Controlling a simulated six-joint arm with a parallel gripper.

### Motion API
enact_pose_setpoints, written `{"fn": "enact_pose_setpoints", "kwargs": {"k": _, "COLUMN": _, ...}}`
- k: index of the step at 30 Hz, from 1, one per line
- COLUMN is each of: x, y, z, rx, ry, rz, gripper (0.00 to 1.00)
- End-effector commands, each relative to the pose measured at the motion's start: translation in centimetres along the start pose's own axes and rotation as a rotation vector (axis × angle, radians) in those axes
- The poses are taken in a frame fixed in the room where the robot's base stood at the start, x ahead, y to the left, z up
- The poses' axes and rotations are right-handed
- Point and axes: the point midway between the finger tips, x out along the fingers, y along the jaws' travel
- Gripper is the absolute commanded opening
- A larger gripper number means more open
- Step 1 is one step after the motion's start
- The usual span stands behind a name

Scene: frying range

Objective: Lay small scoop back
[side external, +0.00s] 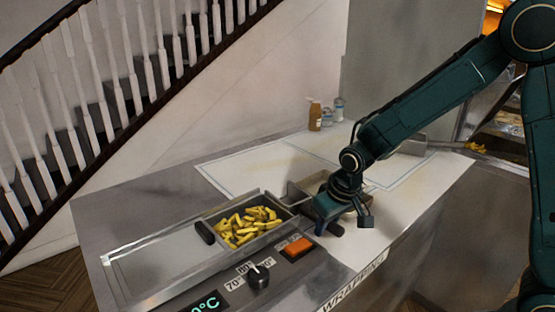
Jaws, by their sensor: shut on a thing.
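My gripper (341,214) is low over the near side of the white counter, just right of the tray of yellow fries (244,226). It is shut on the small scoop, whose dark handle end (336,229) shows under the fingers. A grey metal, open box-like shape (300,191) behind and left of the fingers looks like its pan. The fingers and wrist hide much of the scoop, so I cannot tell whether it touches the counter.
A control panel with a knob (258,277) and an orange switch (298,246) lies in front. Small containers (315,116) stand at the back wall. A metal piece (411,146) lies at the right. The white counter (235,176) behind the tray is clear.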

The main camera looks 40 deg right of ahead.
Motion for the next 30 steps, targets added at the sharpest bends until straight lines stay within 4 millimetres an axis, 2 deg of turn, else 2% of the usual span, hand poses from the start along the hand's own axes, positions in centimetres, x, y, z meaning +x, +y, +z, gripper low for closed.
{"fn": "enact_pose_setpoints", "kwargs": {"k": 29, "x": 0.27, "y": -0.02, "z": 0.11, "rx": 0.0, "ry": 0.001, "rz": 0.0, "gripper": 0.0}}
{"fn": "enact_pose_setpoints", "kwargs": {"k": 30, "x": 0.27, "y": -0.02, "z": 0.11, "rx": 0.0, "ry": 0.001, "rz": 0.0, "gripper": 0.25}}
